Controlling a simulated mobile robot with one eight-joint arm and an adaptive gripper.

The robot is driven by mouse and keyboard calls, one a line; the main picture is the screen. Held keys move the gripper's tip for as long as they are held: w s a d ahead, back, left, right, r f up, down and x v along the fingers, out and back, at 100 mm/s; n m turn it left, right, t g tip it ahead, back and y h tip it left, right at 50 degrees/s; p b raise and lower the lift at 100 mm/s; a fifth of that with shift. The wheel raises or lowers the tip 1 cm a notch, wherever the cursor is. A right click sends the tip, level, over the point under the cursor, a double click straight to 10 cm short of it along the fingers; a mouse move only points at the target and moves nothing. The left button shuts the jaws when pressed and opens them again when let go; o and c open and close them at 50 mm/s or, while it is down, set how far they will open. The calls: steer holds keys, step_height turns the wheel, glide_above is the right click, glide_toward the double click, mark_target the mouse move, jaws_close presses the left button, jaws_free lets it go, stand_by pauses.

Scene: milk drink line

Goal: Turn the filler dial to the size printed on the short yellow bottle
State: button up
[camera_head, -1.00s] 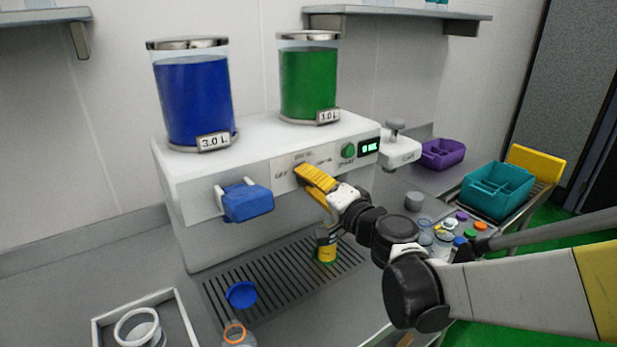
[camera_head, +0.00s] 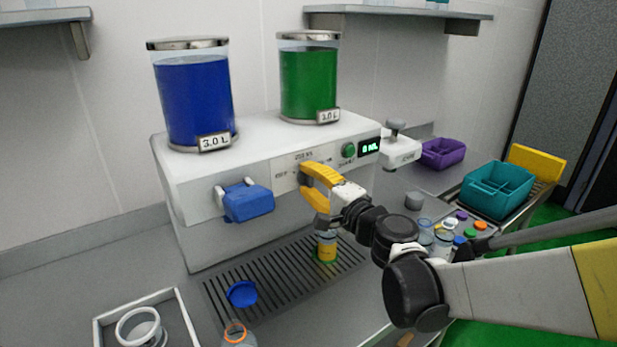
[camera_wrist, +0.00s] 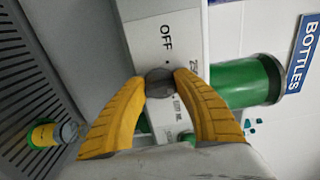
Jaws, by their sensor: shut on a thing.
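My gripper (camera_head: 306,177) is at the front panel of the white filler (camera_head: 190,180). In the wrist view my yellow fingers (camera_wrist: 160,79) are shut on the small grey round dial (camera_wrist: 159,88). Printed labels surround the dial; "OFF" is readable, the size labels are partly covered or too small. The dial's pointer direction cannot be told. The short yellow bottle (camera_head: 326,253) stands upright on the drip grate below my gripper; it also shows in the wrist view (camera_wrist: 42,135). The size printed on it is not readable.
A blue lever (camera_head: 247,202) sticks out left of the dial. A green button (camera_head: 349,150) and a display (camera_head: 369,147) are to its right. Blue (camera_head: 195,100) and green (camera_head: 308,85) tanks stand on top. A blue disc (camera_head: 242,293) lies on the grate (camera_head: 275,290).

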steer(key=o, duration=1.2)
steer(key=shift+a, duration=0.1)
steer(key=shift+c, duration=0.2)
steer(key=v, duration=1.2)
